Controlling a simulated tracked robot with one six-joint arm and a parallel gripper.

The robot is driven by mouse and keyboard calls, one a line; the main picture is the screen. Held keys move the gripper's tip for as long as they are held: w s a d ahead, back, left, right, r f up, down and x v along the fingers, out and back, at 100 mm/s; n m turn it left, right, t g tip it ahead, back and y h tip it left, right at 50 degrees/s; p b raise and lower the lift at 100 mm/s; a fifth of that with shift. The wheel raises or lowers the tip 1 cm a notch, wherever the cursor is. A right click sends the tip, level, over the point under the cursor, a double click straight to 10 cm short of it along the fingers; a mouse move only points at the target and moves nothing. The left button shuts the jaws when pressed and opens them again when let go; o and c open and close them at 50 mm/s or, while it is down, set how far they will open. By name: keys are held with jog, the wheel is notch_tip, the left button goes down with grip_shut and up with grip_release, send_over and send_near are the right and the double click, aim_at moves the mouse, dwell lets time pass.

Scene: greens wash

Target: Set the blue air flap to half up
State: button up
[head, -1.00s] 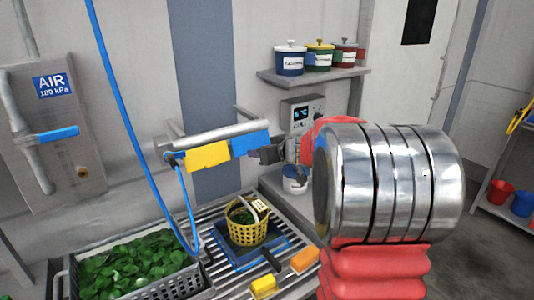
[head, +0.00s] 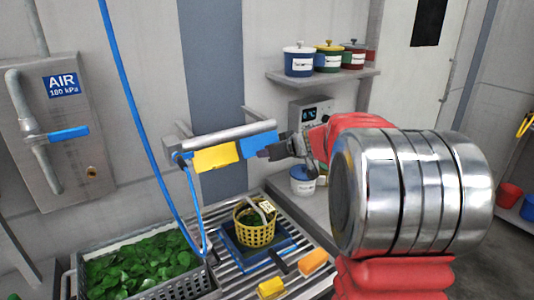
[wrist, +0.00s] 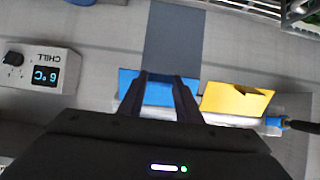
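The blue flap (head: 258,146) hangs from a grey bar on the wall, to the right of a yellow flap (head: 216,157). In the wrist view the blue flap (wrist: 158,91) lies between and behind my two dark fingers, with the yellow flap (wrist: 236,101) to its right. My gripper (wrist: 161,78) is open, its fingers apart with nothing held between them. In the head view my gripper (head: 272,153) is at the right end of the blue flap. I cannot tell whether the fingers touch it, or its exact tilt.
A blue hose runs down past the bar's left end. Below are a crate of greens (head: 150,290), a yellow basket (head: 242,230) on a blue scale, and two small blocks. A chill box (head: 312,112) and a shelf of pots (head: 330,74) are behind.

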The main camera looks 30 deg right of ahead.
jog(key=o, duration=0.5)
jog(key=shift+c, duration=0.2)
jog(key=v, duration=1.3)
jog(key=shift+s+r, duration=0.2)
jog(key=shift+s, duration=0.15)
